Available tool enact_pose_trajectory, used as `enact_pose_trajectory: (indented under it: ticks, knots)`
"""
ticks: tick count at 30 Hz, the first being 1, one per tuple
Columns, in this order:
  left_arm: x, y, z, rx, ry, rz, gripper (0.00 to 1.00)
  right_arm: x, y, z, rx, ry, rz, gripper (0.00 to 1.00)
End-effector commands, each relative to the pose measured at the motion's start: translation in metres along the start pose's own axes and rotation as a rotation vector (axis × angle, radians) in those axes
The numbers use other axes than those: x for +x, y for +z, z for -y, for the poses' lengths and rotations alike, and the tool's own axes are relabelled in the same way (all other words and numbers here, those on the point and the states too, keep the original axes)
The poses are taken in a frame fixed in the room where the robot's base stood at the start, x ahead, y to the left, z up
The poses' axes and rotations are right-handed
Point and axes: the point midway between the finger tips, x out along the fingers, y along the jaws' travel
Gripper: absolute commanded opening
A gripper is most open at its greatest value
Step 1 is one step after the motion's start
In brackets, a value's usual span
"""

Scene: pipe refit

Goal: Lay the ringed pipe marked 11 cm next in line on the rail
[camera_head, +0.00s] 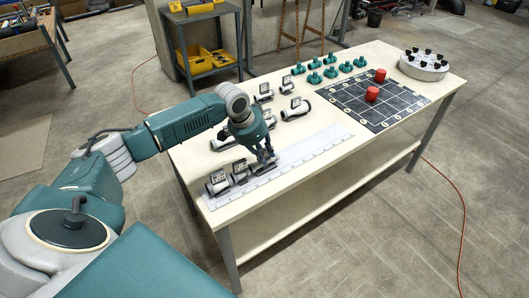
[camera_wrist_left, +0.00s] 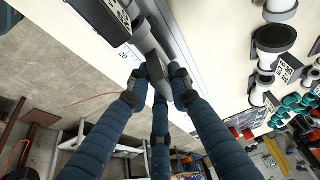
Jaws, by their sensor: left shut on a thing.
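My left gripper (camera_head: 266,157) is low over the white marked rail (camera_head: 315,150) at the table's front edge. It is shut on a pipe (camera_head: 262,169), mostly hidden by the fingers in the head view. Two white pipes with dark ends and label plates, a left one (camera_head: 217,184) and a middle one (camera_head: 240,172), sit on the rail just left of it. In the left wrist view the fingers (camera_wrist_left: 160,78) close around a grey-white pipe part (camera_wrist_left: 148,38), beside the rail's 20 mark. I cannot read the labels or tell whether the held pipe touches the rail. My right gripper is out of view.
Several loose labelled pipes, one of them a white pipe (camera_head: 296,108), lie behind the rail. Green fittings (camera_head: 314,77), a dark grid mat (camera_head: 350,103) with two red cylinders (camera_head: 372,94), and a round grey holder (camera_head: 424,66) stand farther right. The rail's right part is clear.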

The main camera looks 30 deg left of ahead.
Motion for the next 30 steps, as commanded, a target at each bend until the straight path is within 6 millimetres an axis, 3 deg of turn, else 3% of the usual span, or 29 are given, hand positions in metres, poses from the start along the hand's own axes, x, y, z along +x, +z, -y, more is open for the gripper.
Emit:
enact_pose_trajectory:
  ticks: [11,12,14,25,30]
  knots:
    - [0.004,0.001,0.0,0.0,0.0,0.0,0.0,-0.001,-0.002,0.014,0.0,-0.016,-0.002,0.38]
    - [0.004,0.002,0.0,0.0,0.0,0.0,0.25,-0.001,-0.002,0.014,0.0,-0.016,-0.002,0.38]
    - [0.004,0.002,0.0,0.0,0.0,0.0,0.37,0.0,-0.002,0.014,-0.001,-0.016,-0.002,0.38]
    - [0.0,0.0,0.0,0.0,-0.001,-0.001,0.39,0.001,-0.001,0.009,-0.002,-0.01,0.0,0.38]
    - [-0.023,0.0,0.002,0.0,-0.003,-0.003,0.39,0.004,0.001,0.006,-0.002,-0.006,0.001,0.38]
